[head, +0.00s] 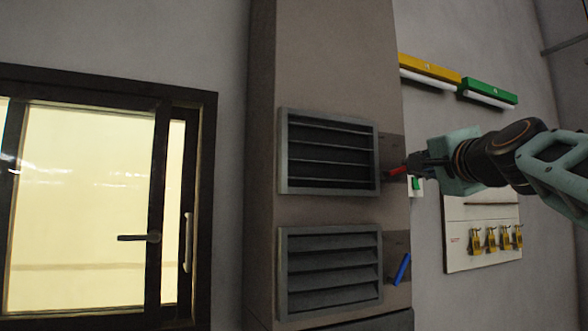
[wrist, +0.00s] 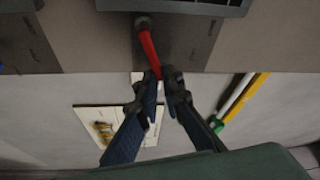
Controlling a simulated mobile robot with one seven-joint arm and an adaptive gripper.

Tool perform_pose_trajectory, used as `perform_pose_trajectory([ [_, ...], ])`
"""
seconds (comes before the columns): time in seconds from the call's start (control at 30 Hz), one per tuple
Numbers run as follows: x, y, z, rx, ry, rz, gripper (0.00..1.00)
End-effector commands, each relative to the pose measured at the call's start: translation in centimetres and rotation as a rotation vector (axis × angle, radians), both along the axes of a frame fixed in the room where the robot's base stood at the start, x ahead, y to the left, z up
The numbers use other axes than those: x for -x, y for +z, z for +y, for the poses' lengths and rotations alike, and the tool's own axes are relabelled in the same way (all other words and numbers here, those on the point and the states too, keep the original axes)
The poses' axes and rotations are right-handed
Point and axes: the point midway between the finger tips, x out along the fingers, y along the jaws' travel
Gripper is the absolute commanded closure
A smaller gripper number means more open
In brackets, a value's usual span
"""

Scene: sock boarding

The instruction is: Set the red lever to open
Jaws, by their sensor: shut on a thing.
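The red lever (wrist: 149,49) sticks out from a dark plate on the side of the column, beside the upper vent. In the wrist view its pivot is at the top and its free end runs down between my fingers. My gripper (wrist: 163,76) is shut on the red lever near its free end. In the head view the red lever (head: 397,170) lies nearly level, and my gripper (head: 417,163) reaches it from the right. The upper vent (head: 331,154) has its slats apart with dark gaps between them. The lever's tip is partly hidden by my fingers.
A lower vent (head: 332,272) with its slats closer together has a blue lever (head: 401,269) beside it. A white board with several yellow hooks (head: 490,240) hangs on the wall behind. Yellow (head: 430,68) and green (head: 489,91) bars are above. A window (head: 85,205) is at left.

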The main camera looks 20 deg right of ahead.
Motion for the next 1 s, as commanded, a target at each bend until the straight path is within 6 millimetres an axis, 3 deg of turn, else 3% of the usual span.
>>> perform_pose_trajectory([
  [0.17, 0.0, -0.2, 0.0, -0.001, 0.001, 0.003, 0.75],
  [0.57, 0.6, -0.1, 0.0, -0.001, 0.000, 0.001, 0.75],
  [0.77, 3.1, -0.4, 0.7, 0.000, -0.002, -0.001, 0.75],
  [1.0, 7.7, -1.0, 2.1, 0.000, -0.002, -0.001, 0.75],
])
